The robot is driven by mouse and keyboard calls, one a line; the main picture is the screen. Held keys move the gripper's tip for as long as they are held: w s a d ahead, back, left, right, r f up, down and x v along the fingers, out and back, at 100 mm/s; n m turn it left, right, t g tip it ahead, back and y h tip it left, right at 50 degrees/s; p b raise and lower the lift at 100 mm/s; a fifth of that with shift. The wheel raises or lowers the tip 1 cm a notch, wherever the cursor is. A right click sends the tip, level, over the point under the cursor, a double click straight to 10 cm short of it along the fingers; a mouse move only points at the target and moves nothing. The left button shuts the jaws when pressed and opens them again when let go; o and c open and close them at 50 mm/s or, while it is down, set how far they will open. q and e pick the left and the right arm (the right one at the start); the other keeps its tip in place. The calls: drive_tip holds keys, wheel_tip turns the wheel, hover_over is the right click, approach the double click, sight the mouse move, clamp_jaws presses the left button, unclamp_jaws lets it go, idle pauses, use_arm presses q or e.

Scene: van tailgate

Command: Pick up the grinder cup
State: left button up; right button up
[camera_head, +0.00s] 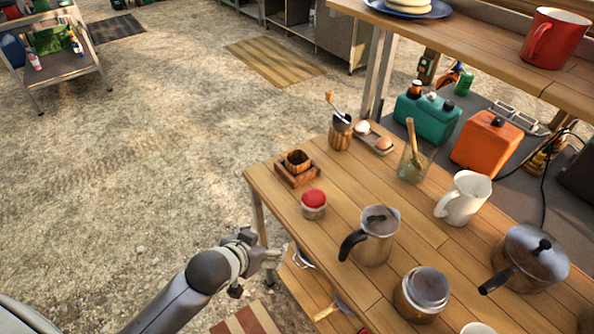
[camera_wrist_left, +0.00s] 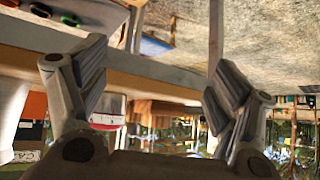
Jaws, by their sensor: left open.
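A coffee grinder (camera_head: 340,136) with a ribbed wooden body, dark top and crank handle stands upright at the table's far edge. A small dark wooden cup (camera_head: 297,160) sits in a square wooden tray (camera_head: 299,177) near the far left corner. I cannot tell for sure which of these is the grinder cup. My left gripper (camera_head: 273,263) is beside the table's left edge, low and apart from both. In the left wrist view, my left gripper (camera_wrist_left: 155,95) has its fingers spread, with nothing between them. My right gripper is not in view.
A red-topped jar (camera_head: 314,205), moka pot (camera_head: 375,237), metal jar (camera_head: 424,293), lidded pot (camera_head: 533,258), white pitcher (camera_head: 465,199) and glass (camera_head: 413,163) crowd the wooden table (camera_head: 330,249). A higher shelf (camera_head: 470,52) holds a red mug (camera_head: 556,38). The ground at left is open.

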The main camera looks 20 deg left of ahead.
use_arm(q)
drive_tip(key=w+a+r+t+h, duration=0.1)
drive_tip(key=w+r, duration=0.2)
drive_tip(key=w, duration=0.1)
drive_tip(key=w+a+r+t, duration=0.1)
drive_tip(key=w+r+t, duration=0.1)
drive_tip(key=w+r, duration=0.1)
drive_tip(key=w+r+t+h, duration=0.1)
drive_tip(key=w+r, duration=0.2)
drive_tip(key=w, duration=0.3)
drive_tip(key=shift+w+a+r+m+h, duration=0.1)
drive_tip(key=shift+a+r+m+h, duration=0.2)
drive_tip(key=shift+a+m, duration=0.1)
drive_tip(key=shift+w+t, duration=0.3)
drive_tip(key=shift+w, duration=0.1)
approach(303, 155)
drive_tip(key=p+x, duration=0.1)
drive_tip(key=x, duration=0.2)
drive_tip(key=shift+w, duration=0.3)
drive_tip(key=shift+w+d+f, duration=0.1)
drive_tip(key=shift+w+f, duration=0.2)
drive_tip(key=shift+w, duration=0.25)
drive_tip(key=c, duration=1.1)
